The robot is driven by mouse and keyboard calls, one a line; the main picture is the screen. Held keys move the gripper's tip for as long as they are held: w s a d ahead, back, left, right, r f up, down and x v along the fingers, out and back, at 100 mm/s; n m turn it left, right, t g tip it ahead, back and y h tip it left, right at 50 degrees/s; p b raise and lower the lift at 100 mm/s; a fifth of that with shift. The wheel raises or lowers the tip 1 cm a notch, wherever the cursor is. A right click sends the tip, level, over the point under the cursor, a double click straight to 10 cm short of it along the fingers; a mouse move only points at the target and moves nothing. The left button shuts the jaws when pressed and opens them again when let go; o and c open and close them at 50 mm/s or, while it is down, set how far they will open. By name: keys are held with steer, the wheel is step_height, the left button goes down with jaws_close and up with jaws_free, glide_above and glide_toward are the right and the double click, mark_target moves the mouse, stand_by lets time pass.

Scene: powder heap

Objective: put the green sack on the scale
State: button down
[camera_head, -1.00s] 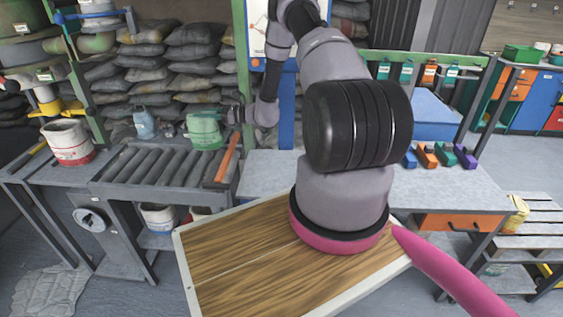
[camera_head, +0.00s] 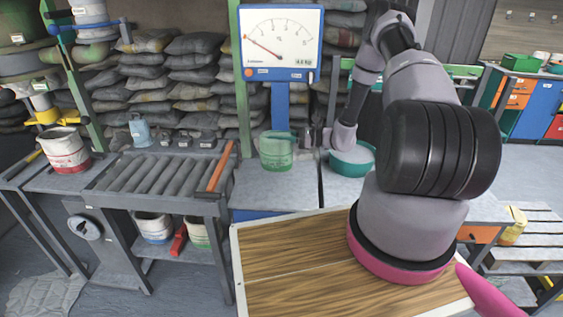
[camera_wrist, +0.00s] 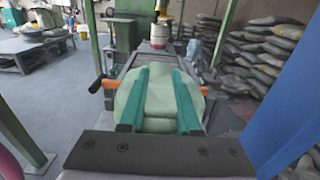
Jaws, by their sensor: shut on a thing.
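The green sack (camera_head: 276,152) is in front of the blue post of the scale, over or at the grey surface there. I cannot tell whether its bottom touches. My gripper (camera_head: 298,140) reaches in from the right and is shut on the sack. In the wrist view the pale green sack (camera_wrist: 158,92) bulges between and around the two teal fingers of my gripper (camera_wrist: 160,88). The scale (camera_head: 281,78) has a big white dial in a blue frame on a blue post. Its needle points to the upper left.
A roller conveyor (camera_head: 155,172) with an orange bar (camera_head: 220,167) lies left of the sack. A teal bowl (camera_head: 352,160) stands close on the right, partly behind my arm. A wooden-topped table (camera_head: 290,255) is in front. Grey sacks (camera_head: 195,62) are piled behind.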

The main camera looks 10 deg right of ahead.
mark_target(276, 151)
steer(key=shift+a+f, duration=0.1)
steer(key=shift+f, duration=3.2)
steer(key=c, duration=0.6)
jaws_free()
steer(key=shift+f, duration=0.1)
